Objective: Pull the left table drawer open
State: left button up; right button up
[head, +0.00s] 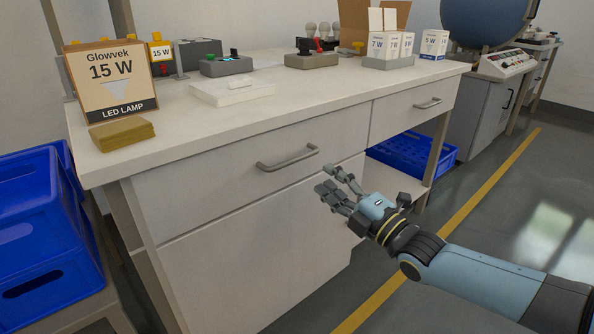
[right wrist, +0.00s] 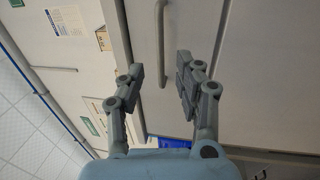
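The left table drawer (head: 210,172) is a wide pale front under the tabletop, and it looks shut. Its grey bar handle (head: 288,160) runs across the front. My right gripper (head: 333,181) is open and empty, to the right of the handle and a little lower in the head view, apart from it. In the right wrist view the handle (right wrist: 160,45) lies ahead, in line with the gap between the open fingers (right wrist: 160,75), beyond their tips. My left gripper is in neither view.
Blue bins (head: 40,240) stand at the left. The white tabletop (head: 190,135) carries a lamp box (head: 110,82), sponge-like block (head: 122,134) and bulbs. The floor in front is clear.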

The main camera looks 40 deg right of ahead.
aim_at(302, 158)
jog(key=b+x, duration=0.2)
jog(key=x, duration=0.7)
jog(key=shift+w+b, duration=0.35)
jog(key=shift+b, duration=0.05)
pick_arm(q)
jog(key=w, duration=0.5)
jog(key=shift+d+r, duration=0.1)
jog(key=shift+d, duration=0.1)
pick_arm(e)
grip_shut()
